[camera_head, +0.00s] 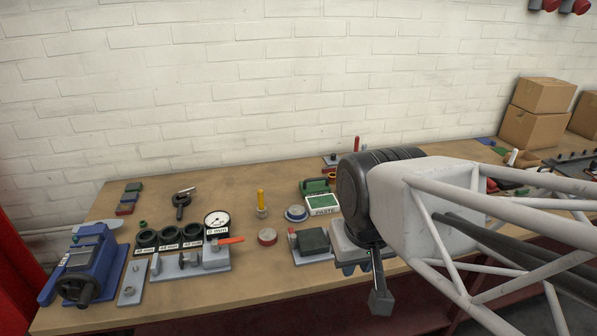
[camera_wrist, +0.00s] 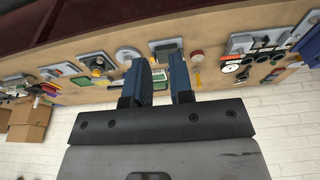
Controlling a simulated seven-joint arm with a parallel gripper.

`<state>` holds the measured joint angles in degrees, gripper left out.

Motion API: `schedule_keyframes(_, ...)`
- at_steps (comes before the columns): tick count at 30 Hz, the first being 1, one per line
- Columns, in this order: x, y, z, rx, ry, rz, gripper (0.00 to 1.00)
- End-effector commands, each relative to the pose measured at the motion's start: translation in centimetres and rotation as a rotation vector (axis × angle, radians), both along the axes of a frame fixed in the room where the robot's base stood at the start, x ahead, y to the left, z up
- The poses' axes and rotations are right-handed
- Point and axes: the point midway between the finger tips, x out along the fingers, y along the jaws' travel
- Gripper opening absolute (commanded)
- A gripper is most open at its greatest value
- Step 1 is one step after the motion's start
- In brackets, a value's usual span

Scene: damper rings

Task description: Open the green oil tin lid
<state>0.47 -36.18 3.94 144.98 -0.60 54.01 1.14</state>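A green tin (camera_head: 322,204) with a white label reading PASTE stands on the bench in the head view, left of my arm. A green piece with a raised edge (camera_head: 314,186) sits right behind it; I cannot tell whether this is its lid or a separate thing. No label reading oil is legible. My gripper (camera_head: 381,300) hangs over the front of the bench, right of and nearer than the tin, clear of it. In the wrist view my gripper (camera_wrist: 159,70) shows two separated fingers with nothing held between them. The fingers cover part of the bench there.
A dial gauge (camera_head: 217,223) and a blue vise-like device (camera_head: 88,265) are left. Cardboard boxes (camera_head: 543,95) stand right.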

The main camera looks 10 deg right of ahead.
Motion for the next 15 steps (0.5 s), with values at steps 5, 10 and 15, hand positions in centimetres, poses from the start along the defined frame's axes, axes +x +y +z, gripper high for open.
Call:
schedule_keyframes(5,1.1,-0.1,0.5,0.005,0.008,-0.026,0.4)
schedule_keyframes(10,3.3,-0.3,1.4,0.016,0.024,-0.081,0.4)
schedule_keyframes(15,6.6,-0.5,2.4,0.031,0.045,-0.163,0.4)
